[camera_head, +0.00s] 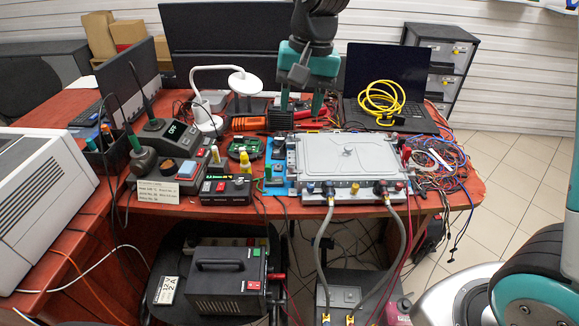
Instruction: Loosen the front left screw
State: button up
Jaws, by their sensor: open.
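The grey metal unit (335,160) lies flat on a blue base plate at the front of the red table. Two hose fittings with dark collars sit on its front edge, a left one (328,190) and a right one (381,189). Small screws along its edges are too small to tell apart, so I cannot single out the front left one. My gripper (301,108) points down behind the unit's back left corner. Its two teal fingers are apart with nothing visible between them. An orange ribbed object (249,124) lies on the table left of the fingers.
A black control box (225,188) and yellow-capped bottles stand left of the unit. A white lamp (243,84) and a laptop with a yellow cable coil (381,98) are behind. Tangled wires (445,160) crowd the right. Grey hoses (398,235) hang in front.

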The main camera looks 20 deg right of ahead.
aim_at(291, 165)
jog(key=w+d+f+m+h+b, duration=0.1)
jog(key=w+d+f+m+h, duration=0.15)
jog(key=w+f+m, duration=0.95)
jog(key=f+n, duration=0.1)
jog(key=f, duration=0.4)
jog(key=w+f+n+p, duration=0.1)
jog(key=f, duration=0.4)
jog(key=w+f+n+y, duration=0.1)
jog(key=f, duration=0.4)
jog(key=shift+d+p, duration=0.2)
jog(key=shift+p, duration=0.15)
jog(key=shift+c, duration=0.4)
